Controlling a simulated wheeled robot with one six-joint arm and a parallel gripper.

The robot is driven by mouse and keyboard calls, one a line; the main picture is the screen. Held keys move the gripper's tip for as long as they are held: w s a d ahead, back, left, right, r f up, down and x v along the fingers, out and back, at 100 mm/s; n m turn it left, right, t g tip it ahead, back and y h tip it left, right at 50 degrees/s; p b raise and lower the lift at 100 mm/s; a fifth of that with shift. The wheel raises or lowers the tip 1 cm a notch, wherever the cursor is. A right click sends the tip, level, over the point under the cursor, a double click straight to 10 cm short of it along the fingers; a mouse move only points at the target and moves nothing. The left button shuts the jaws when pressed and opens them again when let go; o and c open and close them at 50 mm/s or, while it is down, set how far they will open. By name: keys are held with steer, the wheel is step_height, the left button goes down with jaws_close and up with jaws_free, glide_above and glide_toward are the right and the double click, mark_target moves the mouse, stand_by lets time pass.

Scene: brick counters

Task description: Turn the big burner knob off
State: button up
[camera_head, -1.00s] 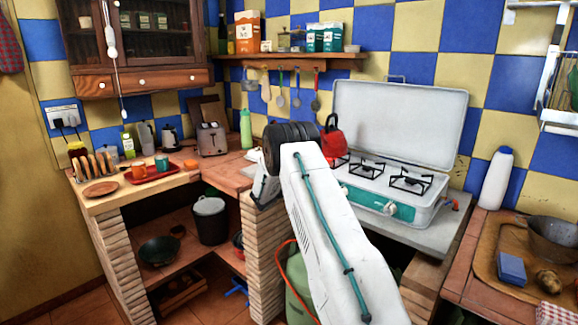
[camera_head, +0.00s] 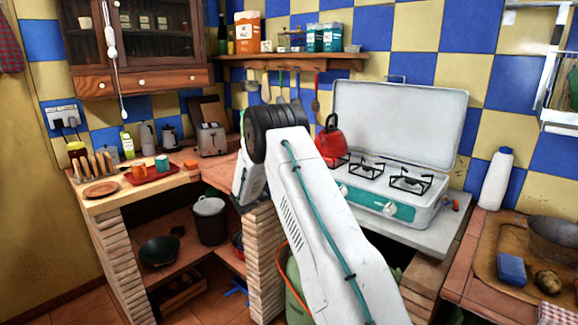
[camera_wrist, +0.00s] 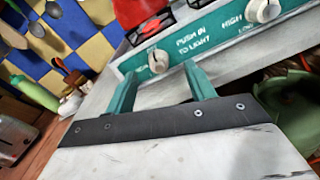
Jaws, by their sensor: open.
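The white camping stove (camera_head: 440,212) with a teal front panel stands on the counter, lid raised. One white knob (camera_head: 390,208) shows on the right of the panel. It shows in the wrist view too (camera_wrist: 263,10), at the upper right by the word HIGH. A second white knob (camera_head: 343,190) is at the left of the panel. In the wrist view this left knob (camera_wrist: 158,60) lies just beyond and between my fingertips. My gripper (camera_wrist: 159,72) is open, its teal fingers apart and empty. My arm hides it in the head view. No label shows which knob is the big burner's.
A red kettle (camera_head: 331,142) stands on the stove's left side. A white bottle (camera_head: 496,180) is on the right, beside a wooden tray (camera_head: 487,262) with a pan. A green gas cylinder (camera_head: 296,295) stands below, partly hidden by my arm.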

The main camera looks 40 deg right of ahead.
steer(key=s+a+r+m+g+y, duration=0.3)
steer(key=s+a+r+m+y, duration=0.2)
steer(key=s+a+r, duration=0.9)
steer(key=shift+s+a+r+m+y, duration=0.25)
steer(key=shift+s+r+m, duration=0.8)
steer(key=shift+m, duration=0.75)
steer(key=shift+d+f, duration=0.1)
